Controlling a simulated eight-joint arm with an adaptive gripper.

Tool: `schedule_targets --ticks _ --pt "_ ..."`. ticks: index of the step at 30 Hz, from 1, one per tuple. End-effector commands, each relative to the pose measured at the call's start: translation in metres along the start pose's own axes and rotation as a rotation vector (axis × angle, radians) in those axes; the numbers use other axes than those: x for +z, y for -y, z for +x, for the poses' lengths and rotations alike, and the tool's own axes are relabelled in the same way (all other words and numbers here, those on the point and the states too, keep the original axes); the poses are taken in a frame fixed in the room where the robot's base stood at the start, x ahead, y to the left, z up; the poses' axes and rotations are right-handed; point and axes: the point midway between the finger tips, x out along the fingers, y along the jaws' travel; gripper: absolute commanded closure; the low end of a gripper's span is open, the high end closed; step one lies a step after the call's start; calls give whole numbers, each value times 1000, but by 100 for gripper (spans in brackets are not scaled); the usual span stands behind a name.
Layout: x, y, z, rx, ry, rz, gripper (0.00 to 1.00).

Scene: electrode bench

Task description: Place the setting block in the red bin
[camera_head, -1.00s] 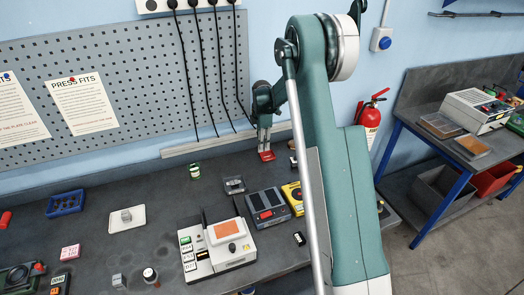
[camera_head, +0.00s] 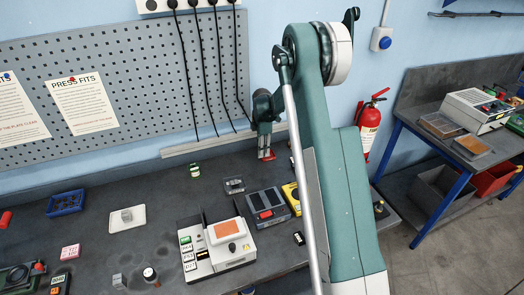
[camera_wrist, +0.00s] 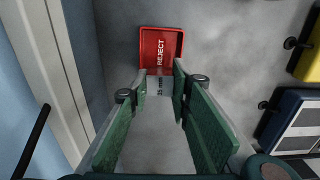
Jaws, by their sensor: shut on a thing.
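The red bin (camera_wrist: 163,45) is a small shallow tray with REJECT lettering, lying on the bench ahead of my fingertips in the wrist view. In the head view the red bin (camera_head: 267,156) is a small red patch under my gripper (camera_head: 265,145), partly hidden by it. In the wrist view my gripper (camera_wrist: 159,85) has its two green-padded fingers closed at the tips around a small grey piece with dark marks, apparently the setting block (camera_wrist: 160,86). Its tips overlap the bin's near edge in the picture. How high the block is above the bin is unclear.
The pegboard wall (camera_head: 120,80) with hanging black cables is close behind. A green-labelled can (camera_head: 195,170), a dark device with a red part (camera_head: 267,204) and a yellow device (camera_head: 291,197) stand nearby.

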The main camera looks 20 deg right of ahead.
Motion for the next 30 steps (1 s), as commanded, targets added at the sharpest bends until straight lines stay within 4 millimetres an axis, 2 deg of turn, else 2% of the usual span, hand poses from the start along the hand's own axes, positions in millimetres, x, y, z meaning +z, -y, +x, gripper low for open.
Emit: schedule_targets --ticks 12,13,16,30 --pt "0 0 10 0 0 0 96" --pt "0 0 10 0 0 0 78" --pt "0 0 9 0 0 0 65" --pt "0 0 7 0 0 0 64"
